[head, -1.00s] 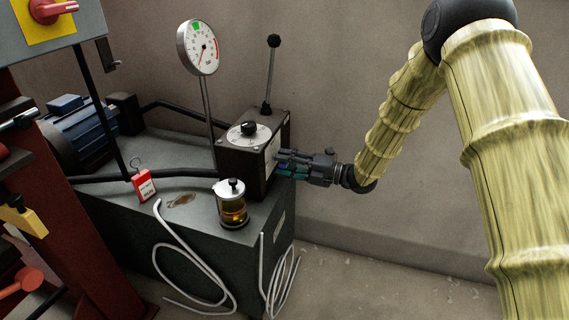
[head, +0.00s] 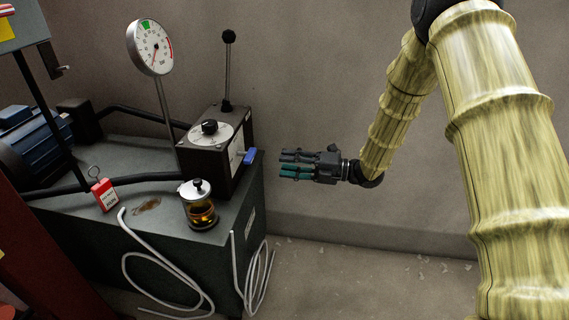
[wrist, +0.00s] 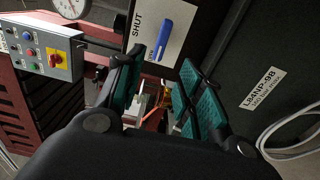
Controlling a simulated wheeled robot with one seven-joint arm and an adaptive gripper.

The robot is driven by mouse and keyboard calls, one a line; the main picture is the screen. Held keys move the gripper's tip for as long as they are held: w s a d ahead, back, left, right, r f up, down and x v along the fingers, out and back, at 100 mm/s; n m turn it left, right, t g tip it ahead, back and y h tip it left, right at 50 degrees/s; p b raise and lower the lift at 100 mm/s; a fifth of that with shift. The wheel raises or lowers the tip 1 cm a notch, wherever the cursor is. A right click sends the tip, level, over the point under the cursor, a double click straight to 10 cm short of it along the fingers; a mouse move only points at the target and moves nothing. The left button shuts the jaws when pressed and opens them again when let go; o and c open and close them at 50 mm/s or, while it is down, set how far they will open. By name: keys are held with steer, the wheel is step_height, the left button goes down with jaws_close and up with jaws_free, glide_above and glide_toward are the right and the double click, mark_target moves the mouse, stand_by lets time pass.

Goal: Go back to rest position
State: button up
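My gripper (head: 298,165) hangs in free air to the right of a dark control box (head: 215,150) in the head view, apart from it. In the wrist view its teal-padded fingers (wrist: 158,95) stand apart with nothing between them. A blue lever (head: 249,156) sticks out of the box's right side. In the wrist view the blue lever (wrist: 173,27) lies tilted on a pale plate marked "SHUT", beyond the fingertips.
A grey tank (head: 225,225) carries the box, a gauge (head: 150,47), an oil jar (head: 199,207) and a red tag (head: 104,194). White hoses (head: 255,280) hang at the tank's front.

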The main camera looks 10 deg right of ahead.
steer(key=s+d+f+m+t+h, duration=0.2)
steer(key=s+f+m+h, duration=0.35)
steer(key=f+m, duration=0.55)
steer(key=s+d+f+m+t+h, duration=0.15)
steer(key=s+f+m+h, duration=0.4)
steer(key=f, duration=0.95)
steer(key=s+d+f+m+g+h, duration=0.2)
steer(key=s+f+m, duration=0.2)
steer(key=s, duration=0.4)
steer(key=s+d+f+m+g+h, duration=0.15)
steer(key=s+f+m, duration=0.25)
steer(key=s, duration=0.4)
steer(key=s+d+f+m+g+h, duration=0.1)
steer(key=s+d+f+m+g, duration=0.3)
steer(key=s, duration=0.4)
steer(key=s+m+g+h, duration=0.2)
steer(key=s+m, duration=0.3)
steer(key=s, duration=0.6)
step_height(320, 180, up, 28)
steer(key=p, duration=2.8)
steer(key=shift+d, duration=0.45)
steer(key=shift+a+n, duration=0.1)
steer(key=shift+n, duration=0.15)
